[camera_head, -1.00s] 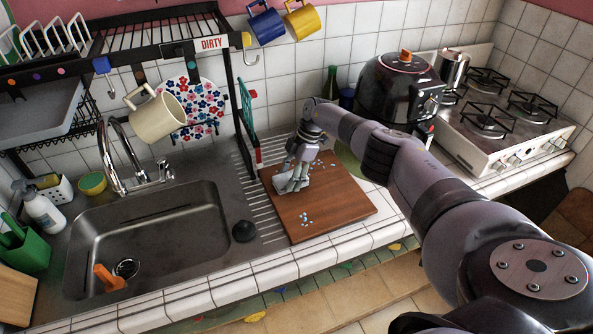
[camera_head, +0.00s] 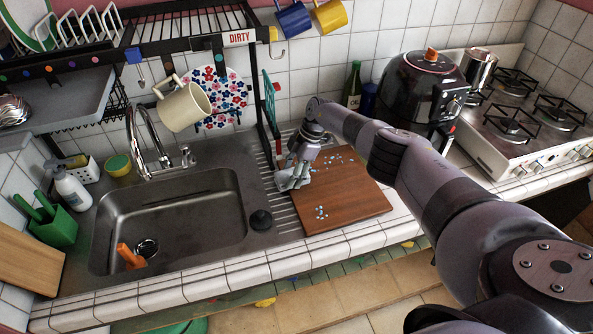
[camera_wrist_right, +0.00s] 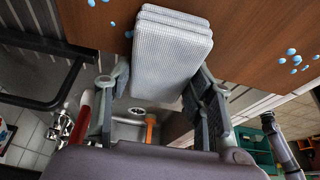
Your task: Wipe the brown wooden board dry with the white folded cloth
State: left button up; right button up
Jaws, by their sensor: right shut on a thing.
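The brown wooden board (camera_head: 352,200) lies on the counter right of the sink. Pale blue water drops sit in a small group near its front edge (camera_head: 321,212), and more lie toward its back (camera_head: 345,157). My right gripper (camera_head: 291,180) is at the board's left edge, shut on the white folded cloth (camera_head: 281,183). In the right wrist view the cloth (camera_wrist_right: 172,42) is held between the two fingers, over the board (camera_wrist_right: 250,45), with drops on both sides. Whether the cloth presses on the board is unclear. My left gripper is out of view.
A steel sink (camera_head: 180,255) with a black stopper (camera_head: 261,220) on its rim lies left of the board. A dish rack (camera_head: 180,28) overhangs the back. A black air fryer (camera_head: 423,88) and a green bottle (camera_head: 352,85) stand behind; a stove (camera_head: 530,125) is at right.

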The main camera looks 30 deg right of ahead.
aim_at(285, 175)
jog(key=shift+w+a+f, duration=0.1)
jog(key=shift+a+f, duration=0.05)
jog(key=shift+a, duration=0.95)
notch_tip(285, 175, up, 6)
jog(key=p, duration=0.5)
jog(key=shift+w+d, duration=0.1)
jog(key=shift+r, duration=1.55)
